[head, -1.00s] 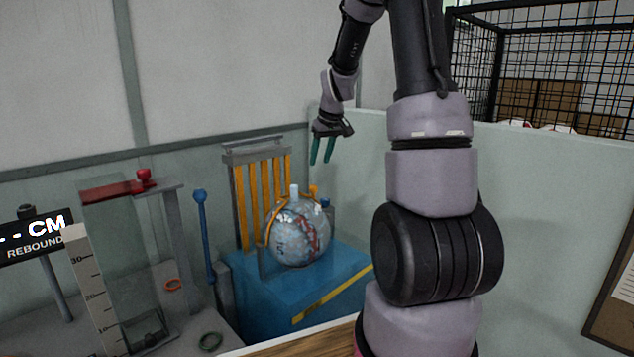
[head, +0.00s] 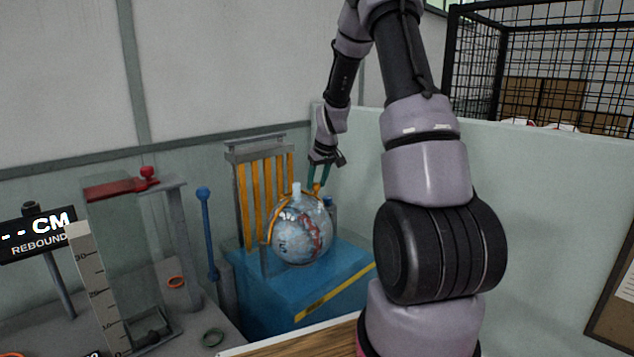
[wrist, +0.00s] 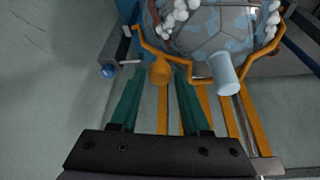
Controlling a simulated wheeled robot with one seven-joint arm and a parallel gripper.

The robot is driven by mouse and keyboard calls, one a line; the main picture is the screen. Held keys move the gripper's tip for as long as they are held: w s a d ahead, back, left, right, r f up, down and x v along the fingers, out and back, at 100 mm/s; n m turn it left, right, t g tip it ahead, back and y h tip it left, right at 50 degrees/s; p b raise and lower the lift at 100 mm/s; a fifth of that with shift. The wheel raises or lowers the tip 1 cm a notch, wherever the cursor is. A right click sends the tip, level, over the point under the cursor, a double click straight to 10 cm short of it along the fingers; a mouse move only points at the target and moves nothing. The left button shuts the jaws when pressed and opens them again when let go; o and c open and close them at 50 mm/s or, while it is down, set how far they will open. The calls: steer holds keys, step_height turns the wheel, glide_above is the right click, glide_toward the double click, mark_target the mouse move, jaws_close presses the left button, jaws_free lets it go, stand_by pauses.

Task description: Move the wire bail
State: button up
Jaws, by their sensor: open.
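The wire bail is an orange wire running round the side of a worn grey-blue ball (head: 297,238). Its orange knob (head: 316,188) shows at the ball's upper right in the head view. In the wrist view the bent wire (wrist: 146,45) and the knob (wrist: 160,72) are close and clear. My gripper (head: 322,184) is open, pointing down. Its two green fingers (wrist: 160,84) reach to either side of the knob, with gaps visible. I cannot tell how deep the fingertips sit around it.
The ball sits on a blue base (head: 265,290) in front of yellow vertical bars (head: 262,200). A blue-knobbed lever (head: 206,232) and a red-topped rebound gauge (head: 120,188) stand left. A low wall runs behind.

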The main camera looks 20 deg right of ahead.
jaws_close()
stand_by(1.3)
